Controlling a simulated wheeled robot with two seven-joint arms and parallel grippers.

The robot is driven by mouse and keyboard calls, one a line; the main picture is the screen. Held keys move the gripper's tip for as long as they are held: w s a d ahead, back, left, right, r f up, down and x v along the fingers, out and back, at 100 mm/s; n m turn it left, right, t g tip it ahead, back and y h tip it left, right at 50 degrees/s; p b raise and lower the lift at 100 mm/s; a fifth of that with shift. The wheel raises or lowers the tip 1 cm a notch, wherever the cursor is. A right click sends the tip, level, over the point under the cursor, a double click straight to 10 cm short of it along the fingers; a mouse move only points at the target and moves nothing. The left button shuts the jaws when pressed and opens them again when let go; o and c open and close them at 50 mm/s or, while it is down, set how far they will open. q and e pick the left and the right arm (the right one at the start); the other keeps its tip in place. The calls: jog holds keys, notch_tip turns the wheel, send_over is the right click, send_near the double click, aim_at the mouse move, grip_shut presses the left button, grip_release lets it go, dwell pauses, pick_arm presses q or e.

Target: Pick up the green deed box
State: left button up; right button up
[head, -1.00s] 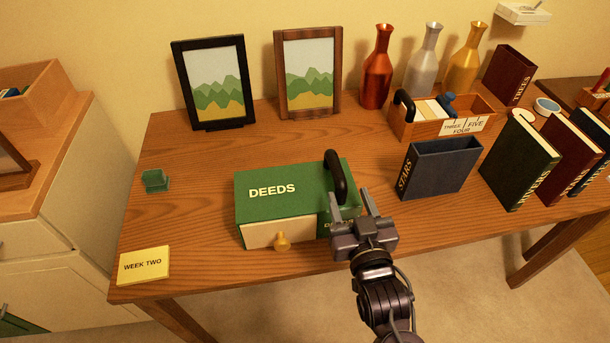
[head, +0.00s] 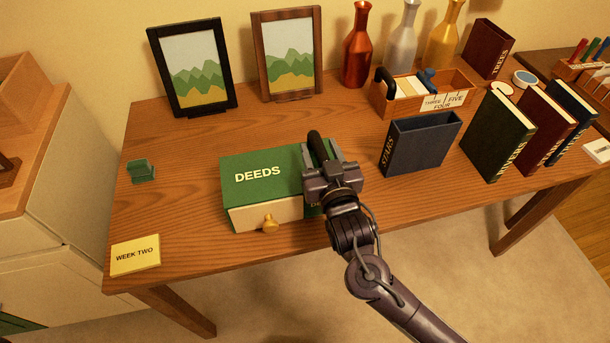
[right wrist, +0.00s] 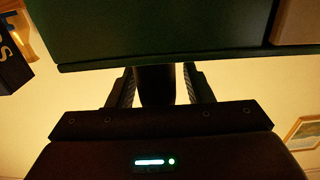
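The green deed box (head: 245,165), marked DEEDS, stands on the desk, with a cream drawer front and a brass knob (head: 268,224). Its black arched handle (head: 316,146) is at the right end of its top. My right gripper (head: 322,152) is at this handle, with one finger on each side, and hides part of the box's right end. In the right wrist view the handle (right wrist: 156,86) stands between the fingers of my right gripper (right wrist: 160,78), with a thin gap on one side, so the gripper looks open around it. My left gripper is not in view.
A dark blue STARS box (head: 420,145) stands to the right, with several books beyond. A wooden box (head: 455,104), vases and two picture frames (head: 193,65) stand behind. A yellow WEEK TWO card (head: 135,255) lies front left. The desk left of the deed box is mostly clear.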

grip_shut()
dwell(1.1)
jog(key=shift+r, duration=0.1)
